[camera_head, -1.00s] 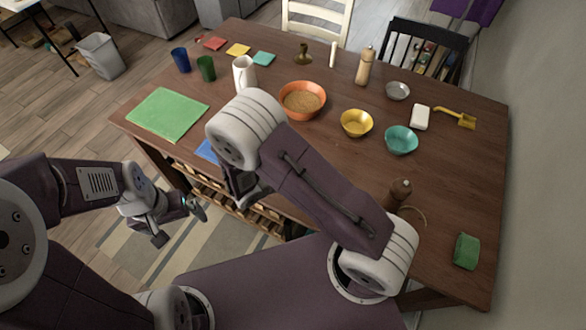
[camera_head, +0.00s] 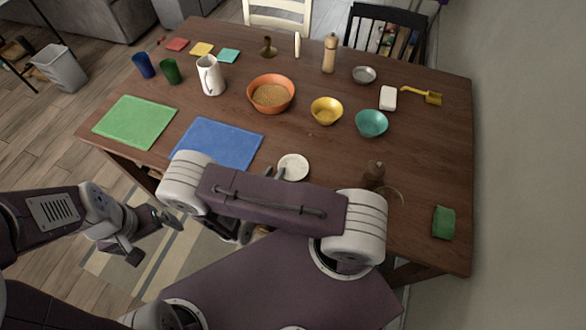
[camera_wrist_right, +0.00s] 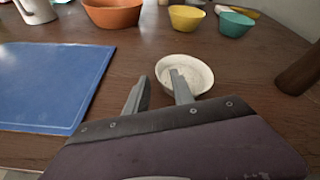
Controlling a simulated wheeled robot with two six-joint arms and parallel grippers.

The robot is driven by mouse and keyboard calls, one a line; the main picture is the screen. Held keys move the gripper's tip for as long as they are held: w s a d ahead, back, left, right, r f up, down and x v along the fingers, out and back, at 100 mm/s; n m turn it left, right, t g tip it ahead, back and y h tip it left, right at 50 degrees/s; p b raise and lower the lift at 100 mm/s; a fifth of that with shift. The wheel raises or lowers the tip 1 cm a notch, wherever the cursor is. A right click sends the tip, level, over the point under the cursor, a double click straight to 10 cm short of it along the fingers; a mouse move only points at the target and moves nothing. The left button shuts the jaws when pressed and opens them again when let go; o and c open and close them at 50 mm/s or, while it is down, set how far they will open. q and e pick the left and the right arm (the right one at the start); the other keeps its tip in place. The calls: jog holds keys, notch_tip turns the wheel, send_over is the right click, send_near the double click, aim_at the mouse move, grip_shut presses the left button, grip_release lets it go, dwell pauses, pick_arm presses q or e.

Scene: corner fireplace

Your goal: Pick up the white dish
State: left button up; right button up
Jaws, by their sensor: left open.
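The white dish (camera_head: 295,167) is a small round bowl on the brown table, right of the blue mat, in the head view. It also shows in the right wrist view (camera_wrist_right: 196,76), upright and seemingly empty. My right gripper (camera_head: 272,173) is at the dish's left side in the head view, partly hidden by my arm. In the right wrist view its two fingers (camera_wrist_right: 158,82) are apart with nothing held. One finger overlaps the dish's near left rim; I cannot tell whether it touches. My left gripper (camera_head: 155,238) is open and empty, off the table's front left edge.
A blue mat (camera_head: 215,143) lies left of the dish. A dark brown mill (camera_head: 373,174) stands to its right. Yellow (camera_head: 326,112), teal (camera_head: 371,124) and orange (camera_head: 271,95) bowls stand behind it. Bare table surrounds the dish on its far side.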

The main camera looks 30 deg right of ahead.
aim_at(294, 169)
jog(key=x, duration=0.3)
jog(key=shift+w+d+f, duration=0.1)
jog(key=shift+w, duration=0.05)
grip_shut()
dwell(1.2)
